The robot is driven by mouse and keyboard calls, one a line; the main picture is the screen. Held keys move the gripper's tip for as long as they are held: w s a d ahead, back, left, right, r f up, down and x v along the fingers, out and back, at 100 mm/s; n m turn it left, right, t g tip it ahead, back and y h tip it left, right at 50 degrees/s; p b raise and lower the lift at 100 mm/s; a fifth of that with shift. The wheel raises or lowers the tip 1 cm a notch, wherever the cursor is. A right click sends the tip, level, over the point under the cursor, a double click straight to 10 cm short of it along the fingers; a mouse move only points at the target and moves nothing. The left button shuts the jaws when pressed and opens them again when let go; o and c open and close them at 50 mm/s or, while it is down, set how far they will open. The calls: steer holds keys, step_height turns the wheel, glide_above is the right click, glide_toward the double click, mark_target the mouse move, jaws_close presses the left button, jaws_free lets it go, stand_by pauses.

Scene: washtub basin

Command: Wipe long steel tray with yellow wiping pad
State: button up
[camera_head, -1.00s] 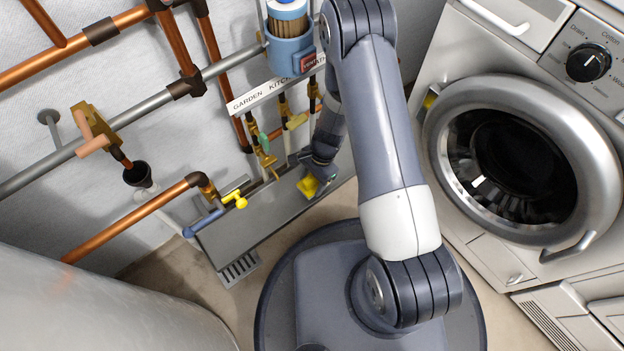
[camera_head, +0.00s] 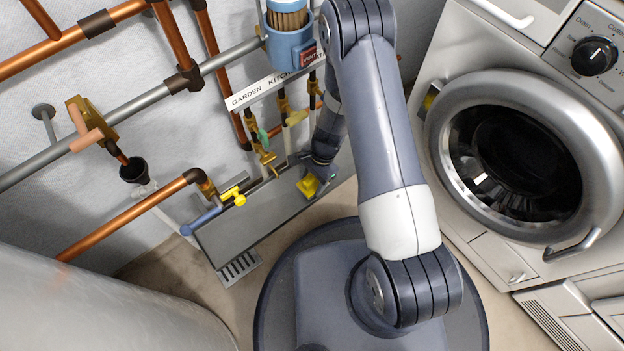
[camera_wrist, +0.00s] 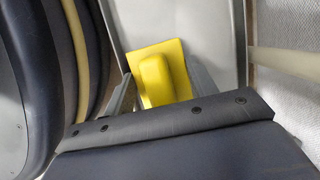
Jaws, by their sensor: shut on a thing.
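The long steel tray (camera_head: 255,226) runs along the foot of the wall in the head view, slanting up to the right. It also shows as a pale grey surface in the wrist view (camera_wrist: 208,40). The yellow wiping pad (camera_head: 308,187) is at the tray's right part, below my arm. In the wrist view the yellow wiping pad (camera_wrist: 165,62) has a raised grip, and my gripper (camera_wrist: 160,90) is shut on it, a finger on each side. The pad lies over the tray; whether its underside touches the tray is hidden.
Copper pipes and taps (camera_head: 265,158) hang on the wall just above the tray. A yellow-handled valve (camera_head: 233,196) and a blue-handled one (camera_head: 203,221) sit over its left part. A washing machine (camera_head: 520,170) stands at right.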

mark_target(340, 163)
steer(key=shift+f, duration=0.3)
steer(key=shift+w+d+r, duration=0.1)
steer(key=shift+w+d, duration=0.4)
steer(key=shift+d, duration=0.25)
steer(key=shift+w+d+r, duration=0.1)
steer(key=shift+w+d, duration=0.4)
steer(key=shift+d, duration=0.2)
steer(key=shift+w+d+f, duration=0.1)
steer(key=shift+w+d, duration=0.3)
steer(key=shift+d, duration=0.2)
steer(key=shift+w+d+f, duration=0.1)
steer(key=shift+w+d, duration=0.25)
steer(key=shift+d, duration=0.2)
steer(key=shift+w+d+b, duration=0.2)
steer(key=shift+w+d, duration=0.4)
steer(key=shift+d, duration=0.3)
steer(key=shift+w+d+b, duration=0.15)
steer(key=shift+w+d, duration=0.45)
steer(key=shift+d, duration=0.3)
steer(key=shift+f, duration=0.15)
steer(key=shift+a, duration=0.1)
steer(key=shift+s+a+r+b, duration=0.1)
steer(key=shift+s+a, duration=0.9)
steer(key=shift+a, duration=0.45)
steer(key=shift+s+a+r+b, duration=0.1)
steer(key=shift+s+a+b, duration=0.05)
steer(key=shift+s+a, duration=1.05)
steer(key=shift+s+a+b, duration=0.1)
steer(key=shift+s+a, duration=0.65)
steer(key=shift+a, duration=0.9)
